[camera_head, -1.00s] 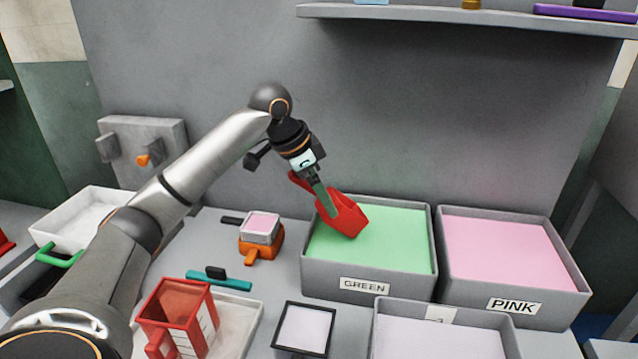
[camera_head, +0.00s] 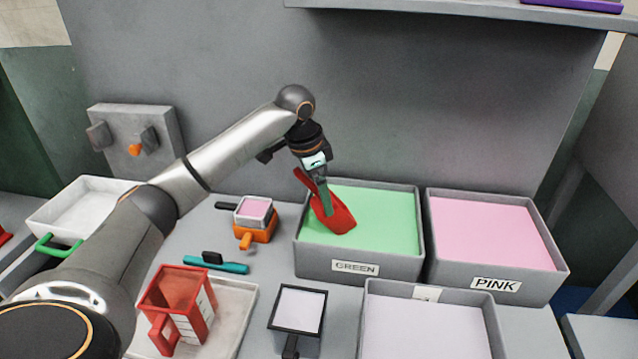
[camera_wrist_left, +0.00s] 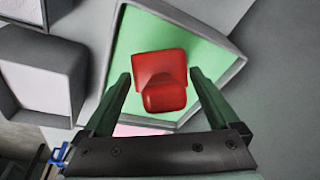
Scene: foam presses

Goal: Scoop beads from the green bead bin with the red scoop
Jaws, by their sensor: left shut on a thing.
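The green bead bin (camera_head: 360,262) is a grey box filled with green beads (camera_head: 385,222), labelled GREEN, at the back centre. My left gripper (camera_head: 322,192) is shut on the red scoop (camera_head: 335,218) and holds it over the left part of this bin. The scoop is tilted, its bowl hanging down at the bead surface. I cannot tell whether its lip is in the beads. In the left wrist view, the scoop (camera_wrist_left: 160,80) shows between the two fingers (camera_wrist_left: 160,76), with green beads (camera_wrist_left: 128,42) around it. My right gripper is out of view.
A PINK bin (camera_head: 495,285) stands right of the green one, and a bin of pale beads (camera_head: 430,335) stands in front. A red jug (camera_head: 178,295) on a tray, an orange-handled scoop (camera_head: 255,232) and a black-rimmed container (camera_head: 298,310) are to the left. A shelf (camera_head: 460,20) hangs above.

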